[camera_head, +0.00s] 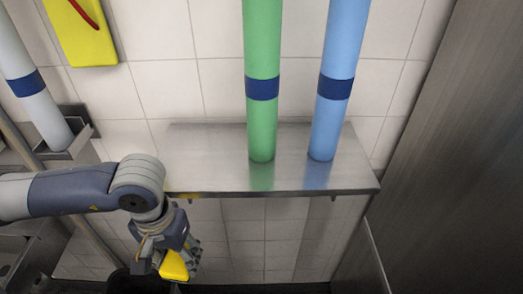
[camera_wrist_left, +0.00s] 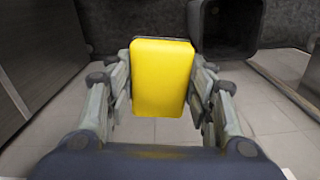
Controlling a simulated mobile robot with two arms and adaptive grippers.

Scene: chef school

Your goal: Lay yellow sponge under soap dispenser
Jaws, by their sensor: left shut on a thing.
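The yellow sponge (camera_wrist_left: 161,77) is a rounded block held between the two fingers of my left gripper (camera_wrist_left: 160,95) in the left wrist view. In the head view the sponge (camera_head: 174,266) shows at the tip of my left gripper (camera_head: 178,258), below and in front of the metal shelf's left part. The gripper is shut on it, and it hangs clear of any surface. I cannot identify a soap dispenser for certain; a yellow wall-mounted object (camera_head: 82,35) with a red part is cut off at the upper left. My right gripper is not in view.
A metal shelf (camera_head: 215,165) juts from the white tiled wall. A green tube (camera_head: 262,125) and a blue tube (camera_head: 327,125) stand over its right part; its left part is clear. A metal panel (camera_head: 450,150) bounds the right. A dark bin (camera_wrist_left: 226,28) stands on the floor.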

